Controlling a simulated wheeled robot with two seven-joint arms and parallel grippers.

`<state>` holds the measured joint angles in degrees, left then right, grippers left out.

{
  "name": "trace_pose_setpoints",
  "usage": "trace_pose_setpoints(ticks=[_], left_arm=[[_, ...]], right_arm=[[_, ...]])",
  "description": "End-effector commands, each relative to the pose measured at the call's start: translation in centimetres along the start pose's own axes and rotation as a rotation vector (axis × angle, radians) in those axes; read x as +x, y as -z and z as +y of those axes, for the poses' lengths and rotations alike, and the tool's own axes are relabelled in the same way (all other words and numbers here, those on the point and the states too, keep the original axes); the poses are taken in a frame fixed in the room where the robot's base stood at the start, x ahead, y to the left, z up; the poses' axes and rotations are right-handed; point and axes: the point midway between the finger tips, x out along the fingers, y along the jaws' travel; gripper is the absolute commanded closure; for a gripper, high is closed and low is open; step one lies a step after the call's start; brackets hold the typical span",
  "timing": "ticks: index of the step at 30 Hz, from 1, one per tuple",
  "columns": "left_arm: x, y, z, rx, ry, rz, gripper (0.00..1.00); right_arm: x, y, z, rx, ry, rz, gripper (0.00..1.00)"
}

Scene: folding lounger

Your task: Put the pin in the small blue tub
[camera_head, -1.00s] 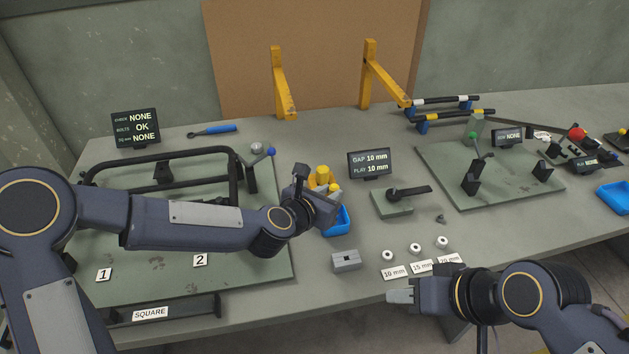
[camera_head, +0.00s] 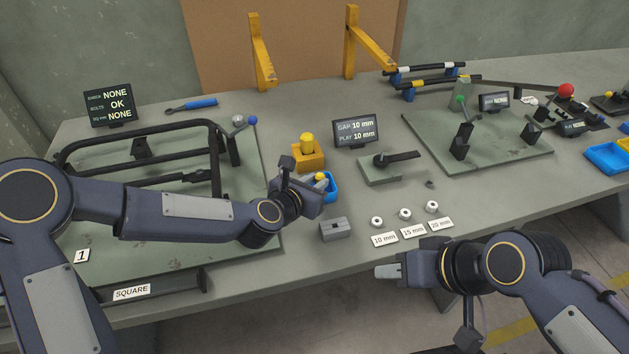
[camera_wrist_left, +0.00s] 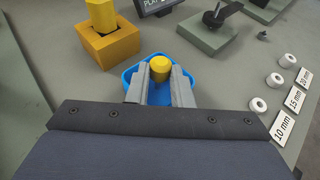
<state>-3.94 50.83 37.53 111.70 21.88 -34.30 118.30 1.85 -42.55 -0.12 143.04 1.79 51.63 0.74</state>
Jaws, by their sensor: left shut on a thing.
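My left gripper (camera_head: 319,181) is shut on the pin (camera_head: 320,177), of which the round yellow head shows. In the left wrist view the pin (camera_wrist_left: 160,67) sits between the two grey fingertips (camera_wrist_left: 160,82), its lower part hidden or hard to make out. The small blue tub (camera_head: 333,187) lies at the left fingertips and is partly hidden by them. In the left wrist view the pin and fingers overlap the tub (camera_wrist_left: 129,77); their height over its floor is hard to tell. My right gripper (camera_head: 388,271) hangs by the front table edge; its finger gap is unclear.
A yellow block with a yellow knob (camera_head: 308,158) stands just behind the tub. A grey slotted block (camera_head: 335,229) is in front. White rings (camera_head: 405,214) with labels lie to the right. A display (camera_head: 356,131) and a lever fixture (camera_head: 385,168) stand behind right.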

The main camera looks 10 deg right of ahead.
Motion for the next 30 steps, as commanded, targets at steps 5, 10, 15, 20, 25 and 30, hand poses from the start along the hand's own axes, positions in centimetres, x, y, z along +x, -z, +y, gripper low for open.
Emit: trace_pose_setpoints(ticks=[5, 10, 15, 20, 25, 30], left_arm=[[0.0, 0.0, 0.0, 0.0, 0.0, 0.0, 1.0], [0.1, 0.1, 0.0, 0.0, 0.0, 0.0, 1.0], [0.2, 0.5, 0.0, -0.001, 0.0, 0.0, 1.0], [0.3, 0.7, 0.0, -0.001, 0.0, 0.0, 1.0], [0.4, 1.0, 0.0, -0.001, 0.0, 0.0, 1.0], [0.4, 1.0, 0.0, -0.001, 0.0, 0.0, 0.7]], right_arm=[[0.0, 0.0, 0.0, 0.0, 0.0, 0.0, 0.61], [0.1, -0.1, 0.1, 0.0, 0.0, 0.0, 0.61], [0.4, -0.2, 0.2, 0.0, 0.0, 0.0, 0.61], [0.7, -0.4, 0.3, 0.0, 0.0, 0.0, 0.61], [1.0, -0.5, 0.5, 0.0, 0.0, 0.0, 0.61], [1.0, -0.5, 0.5, 0.0, 0.0, 0.0, 0.61]])
